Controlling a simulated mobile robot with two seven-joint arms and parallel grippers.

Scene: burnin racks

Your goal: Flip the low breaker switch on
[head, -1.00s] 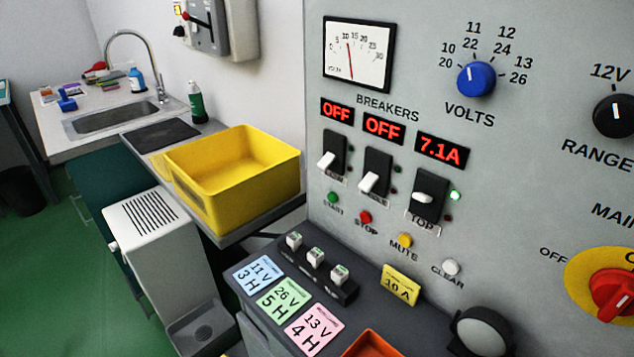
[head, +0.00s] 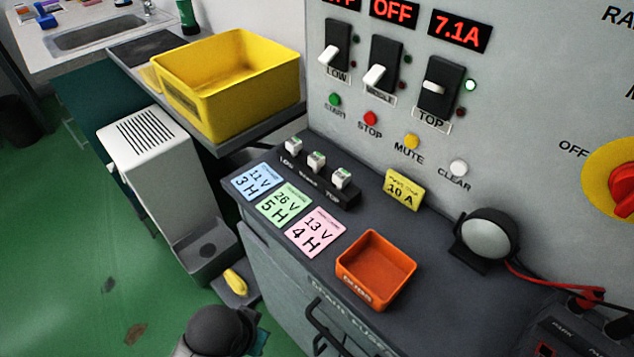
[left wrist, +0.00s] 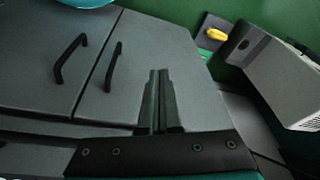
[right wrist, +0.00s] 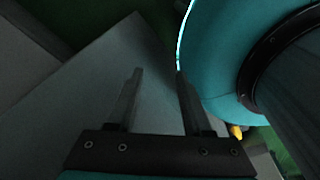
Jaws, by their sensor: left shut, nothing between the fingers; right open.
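The low breaker switch (head: 337,46) is the leftmost of three on the grey panel in the head view. Its white lever points down, and its red display above, cut by the frame's top edge, reads OFF. The middle breaker (head: 383,68) also has its lever down under an OFF display. The top breaker (head: 437,90) has its lever higher, a 7.1A display and a lit green lamp. My left gripper (left wrist: 160,80) is shut and empty in the left wrist view, near grey cabinet doors. My right gripper (right wrist: 159,80) is open and empty. Neither gripper shows in the head view.
A yellow bin (head: 228,87) stands left of the panel.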

